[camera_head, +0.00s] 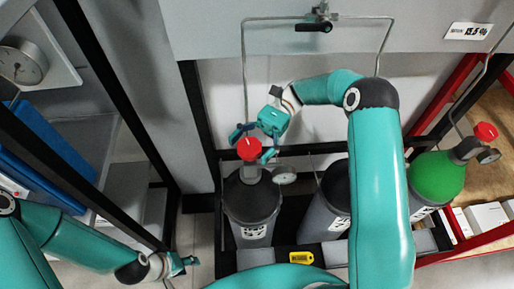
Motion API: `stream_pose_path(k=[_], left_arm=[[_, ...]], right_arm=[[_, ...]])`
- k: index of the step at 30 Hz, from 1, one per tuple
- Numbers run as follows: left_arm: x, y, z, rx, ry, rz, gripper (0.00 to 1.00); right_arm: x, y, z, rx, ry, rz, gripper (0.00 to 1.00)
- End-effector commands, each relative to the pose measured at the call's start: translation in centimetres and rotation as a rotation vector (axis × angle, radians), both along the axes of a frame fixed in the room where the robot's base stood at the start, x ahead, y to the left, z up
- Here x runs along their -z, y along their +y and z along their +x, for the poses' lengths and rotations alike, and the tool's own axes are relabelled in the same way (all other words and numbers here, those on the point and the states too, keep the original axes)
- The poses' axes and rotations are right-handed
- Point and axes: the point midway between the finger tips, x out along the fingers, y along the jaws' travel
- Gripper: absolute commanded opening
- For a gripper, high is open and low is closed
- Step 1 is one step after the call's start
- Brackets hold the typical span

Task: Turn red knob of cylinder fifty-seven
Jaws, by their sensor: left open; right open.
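The red knob (249,149) sits on top of a dark grey cylinder (250,200) that stands in the middle of the picture. Its white label appears to read 57, but it is small. My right gripper (254,144) is open at the knob, with one finger to its left and the other at its lower right. I cannot tell whether the fingers touch it. My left gripper (188,262) is open and empty, low at the left and well away from the cylinder.
A second dark cylinder (332,193) stands to the right, partly hidden by my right arm. A green cylinder (437,178) with another red knob (485,131) is further right. A gauge (285,174) is beside the first cylinder's valve. A black post (203,130) stands to the left.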

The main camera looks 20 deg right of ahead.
Motion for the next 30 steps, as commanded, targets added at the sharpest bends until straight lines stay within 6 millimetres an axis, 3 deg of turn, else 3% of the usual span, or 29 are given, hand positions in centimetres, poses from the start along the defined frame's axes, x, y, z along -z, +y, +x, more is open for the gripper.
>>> stream_pose_path(k=[14,30], left_arm=[[0.0,0.0,0.0,0.0,0.0,0.0,0.42],[1.5,0.0,0.0,0.0,0.0,0.0,0.42]], right_arm=[[0.0,-0.1,-0.1,0.089,0.002,0.0,0.84],[0.2,-0.1,-0.3,0.606,0.003,-0.003,0.84]])
